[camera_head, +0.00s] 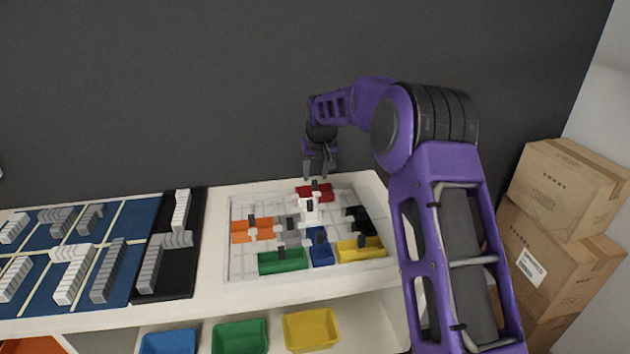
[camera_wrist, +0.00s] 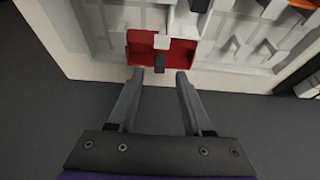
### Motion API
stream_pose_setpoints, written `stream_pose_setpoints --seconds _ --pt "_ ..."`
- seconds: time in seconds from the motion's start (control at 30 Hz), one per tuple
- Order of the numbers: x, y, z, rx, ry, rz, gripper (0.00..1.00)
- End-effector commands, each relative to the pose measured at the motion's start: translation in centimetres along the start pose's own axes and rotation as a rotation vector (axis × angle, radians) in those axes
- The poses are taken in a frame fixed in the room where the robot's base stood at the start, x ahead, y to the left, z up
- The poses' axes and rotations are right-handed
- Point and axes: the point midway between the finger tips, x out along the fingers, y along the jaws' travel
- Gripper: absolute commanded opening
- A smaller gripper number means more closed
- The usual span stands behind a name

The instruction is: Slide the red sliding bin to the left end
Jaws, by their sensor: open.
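The red sliding bin (camera_head: 326,191) sits at the back of the white tray board (camera_head: 233,208), with a dark handle in its middle. In the wrist view the red bin (camera_wrist: 177,50) shows beyond the fingertips, with a dark handle (camera_wrist: 160,63) and a white block (camera_wrist: 162,41) at its middle. My gripper (camera_head: 318,168) is above the back edge of the board, close to the red bin. In the wrist view my gripper (camera_wrist: 162,76) is open and empty, its fingertips to either side of the handle's line. I cannot tell whether they touch the bin.
Orange (camera_head: 245,236), green (camera_head: 283,262), blue (camera_head: 321,253), yellow (camera_head: 361,250) and black (camera_head: 359,220) bins share the board. A blue board with ridged grey and white blocks lies left. Cartons (camera_head: 566,190) stand right. Several coloured bins sit on the shelf below.

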Motion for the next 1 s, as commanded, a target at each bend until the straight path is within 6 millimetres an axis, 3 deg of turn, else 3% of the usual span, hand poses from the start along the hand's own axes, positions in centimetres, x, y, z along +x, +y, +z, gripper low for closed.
stream_pose_setpoints --seconds 0.2,0.6,0.9,1.0 --pt "3.0 0.0 0.0 -0.001 -0.001 0.000 0.50" --pt "3.7 0.0 0.0 -0.001 0.001 0.000 0.50" --pt "3.7 0.0 0.0 -0.001 0.001 0.000 0.00" --pt "3.7 0.0 0.0 -0.001 0.001 0.000 0.00"
